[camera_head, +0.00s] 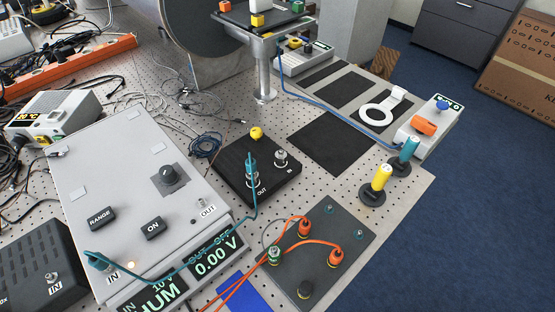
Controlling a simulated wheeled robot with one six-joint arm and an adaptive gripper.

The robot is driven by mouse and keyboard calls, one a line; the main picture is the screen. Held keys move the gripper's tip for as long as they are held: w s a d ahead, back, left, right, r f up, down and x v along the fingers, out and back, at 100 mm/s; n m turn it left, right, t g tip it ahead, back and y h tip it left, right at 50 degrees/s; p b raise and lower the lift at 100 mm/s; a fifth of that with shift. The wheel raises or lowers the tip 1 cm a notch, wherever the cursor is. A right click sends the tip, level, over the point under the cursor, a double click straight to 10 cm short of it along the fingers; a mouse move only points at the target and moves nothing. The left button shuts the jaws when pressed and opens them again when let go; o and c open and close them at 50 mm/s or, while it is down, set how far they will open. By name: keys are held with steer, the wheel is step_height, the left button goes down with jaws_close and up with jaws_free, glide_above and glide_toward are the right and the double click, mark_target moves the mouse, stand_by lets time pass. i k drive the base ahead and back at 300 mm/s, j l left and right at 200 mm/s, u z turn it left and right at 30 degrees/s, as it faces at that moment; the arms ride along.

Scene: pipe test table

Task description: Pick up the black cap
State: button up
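A small round black cap (305,289) sits at the front corner of a dark grey connector plate (338,237). It is close to the bottom edge of the view. I cannot tell whether it covers a connector or just rests on the plate. Orange plugs (304,229) with orange cables and a green plug (274,255) stand on the same plate behind and beside it. My gripper is not in view.
A meter box (130,180) with displays stands left, a black IN/OUT box (257,172) behind the plate. Yellow (381,177) and blue (410,148) cylinders stand upright at right. Cables cross the left and middle. The table's right edge drops to blue carpet (470,190).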

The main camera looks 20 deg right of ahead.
mark_target(305, 289)
steer(key=l+u, duration=0.2)
steer(key=k+j, duration=0.25)
steer(key=j+z, duration=0.15)
steer(key=z, duration=0.6)
steer(key=k+j+z, duration=0.25)
steer(key=k+z, duration=0.7)
steer(key=k, duration=0.25)
steer(key=k+l, duration=0.1)
steer(key=k, duration=0.8)
steer(key=i+j, duration=0.1)
steer(key=i, duration=0.25)
steer(key=i+j, duration=0.1)
steer(key=i, duration=0.25)
steer(key=z, duration=0.05)
